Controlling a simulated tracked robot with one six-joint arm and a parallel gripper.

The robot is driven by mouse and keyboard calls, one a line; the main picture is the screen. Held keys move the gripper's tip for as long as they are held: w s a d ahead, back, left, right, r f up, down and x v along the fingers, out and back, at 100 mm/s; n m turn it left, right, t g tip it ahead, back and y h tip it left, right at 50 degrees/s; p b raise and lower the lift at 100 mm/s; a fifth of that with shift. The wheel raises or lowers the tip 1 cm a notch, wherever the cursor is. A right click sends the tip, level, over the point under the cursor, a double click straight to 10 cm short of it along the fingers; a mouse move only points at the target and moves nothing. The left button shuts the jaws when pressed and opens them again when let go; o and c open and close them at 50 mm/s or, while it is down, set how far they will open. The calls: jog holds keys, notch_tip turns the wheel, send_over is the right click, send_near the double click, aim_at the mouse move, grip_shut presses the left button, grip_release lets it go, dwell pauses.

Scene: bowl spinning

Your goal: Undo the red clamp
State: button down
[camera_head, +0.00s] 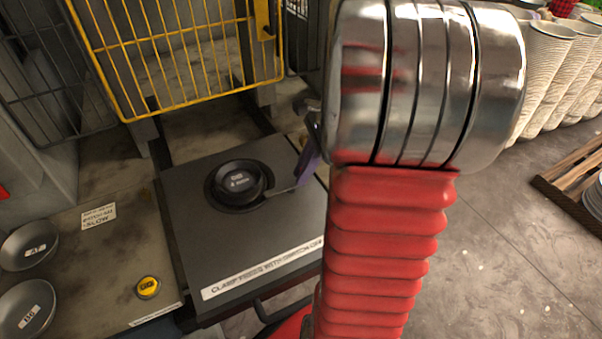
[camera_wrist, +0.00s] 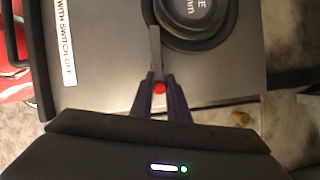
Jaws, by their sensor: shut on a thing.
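The clamp shows a red tip (camera_wrist: 159,87) between my fingertips in the wrist view. A flat grey lever (camera_wrist: 155,50) runs from there toward a round black hub (camera_wrist: 192,15). In the head view the lever (camera_head: 282,193) leads from the hub (camera_head: 238,180) to my gripper (camera_head: 303,178). My gripper also shows in the wrist view (camera_wrist: 160,84), with its purple fingers shut on the clamp's red end. The red part is hidden in the head view, and the fingers hide part of it in the wrist view.
The hub sits in a dark machine top (camera_head: 240,250) with a white label strip (camera_head: 262,268). A yellow wire guard (camera_head: 185,50) stands raised behind it. A yellow button (camera_head: 148,287) and grey bowls (camera_head: 28,246) are at left. A wooden pallet (camera_head: 572,180) lies at right.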

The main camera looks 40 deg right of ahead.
jog(key=n, duration=0.1)
jog(key=w+n+g, duration=0.1)
jog(key=n, duration=0.2)
jog(key=shift+w+d+n+g, duration=0.25)
jog(key=shift+n+g, duration=0.05)
jog(key=shift+g, duration=0.1)
jog(key=n, duration=0.2)
jog(key=w+n+g, duration=0.1)
jog(key=n, duration=0.1)
jog(key=shift+w+a+g, duration=0.1)
jog(key=shift+a+g, duration=0.1)
jog(key=shift+g, duration=0.1)
jog(key=c, duration=1.7)
grip_release()
jog(key=shift+r, duration=0.1)
jog(key=v, duration=1.3)
jog(key=shift+w+d+r, duration=0.1)
jog(key=shift+w+d, duration=0.05)
jog(key=shift+d, duration=0.15)
